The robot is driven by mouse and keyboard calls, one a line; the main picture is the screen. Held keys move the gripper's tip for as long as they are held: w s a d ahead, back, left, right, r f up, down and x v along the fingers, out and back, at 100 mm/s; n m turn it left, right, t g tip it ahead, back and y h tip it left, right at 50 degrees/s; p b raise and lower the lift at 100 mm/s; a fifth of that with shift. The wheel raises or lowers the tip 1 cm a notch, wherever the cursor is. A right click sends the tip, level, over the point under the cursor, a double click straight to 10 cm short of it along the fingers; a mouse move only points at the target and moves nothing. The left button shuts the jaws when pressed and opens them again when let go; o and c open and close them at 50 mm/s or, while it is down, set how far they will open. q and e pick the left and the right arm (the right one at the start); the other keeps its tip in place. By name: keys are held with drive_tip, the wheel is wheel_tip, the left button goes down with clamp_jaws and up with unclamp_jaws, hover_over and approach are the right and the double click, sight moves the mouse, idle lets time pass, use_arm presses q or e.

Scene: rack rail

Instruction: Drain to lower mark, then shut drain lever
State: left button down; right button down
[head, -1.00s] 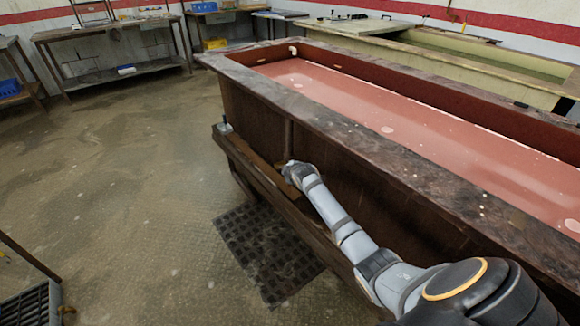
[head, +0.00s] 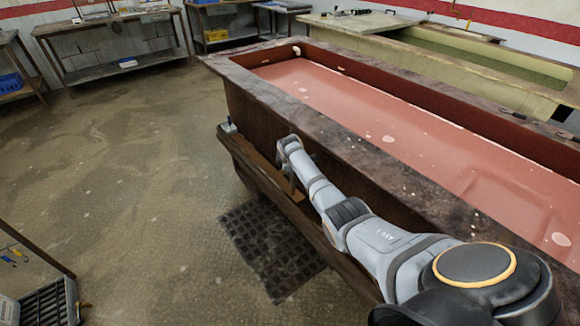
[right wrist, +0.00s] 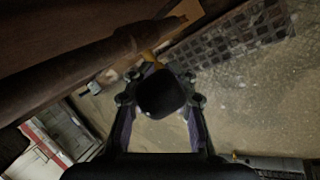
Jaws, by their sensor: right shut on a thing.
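The long tank (head: 262,85) holds reddish liquid (head: 400,140), with a pale line along its far edge. I cannot make out a lower mark. My right arm reaches down along the tank's near outer side. Its gripper (head: 291,182) is small and partly hidden in the head view. In the right wrist view, my right gripper (right wrist: 160,103) has its fingers on both sides of a black knob (right wrist: 160,93) and is shut on it. A yellow bar (right wrist: 150,59) shows behind the knob, likely the drain lever. My left gripper is not in view.
A dark floor grate (head: 268,245) lies below the tank's near side. A wooden ledge (head: 245,160) runs along that side. A pale tank (head: 480,65) stands behind. Benches (head: 110,45) line the back wall.

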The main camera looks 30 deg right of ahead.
idle(0.4)
drive_tip(key=c, duration=1.4)
unclamp_jaws()
drive_tip(key=shift+w, duration=0.1)
drive_tip(key=s+a+r, duration=0.4)
drive_tip(key=s+a, duration=0.4)
drive_tip(key=s, duration=0.4)
drive_tip(key=shift+r, duration=0.2)
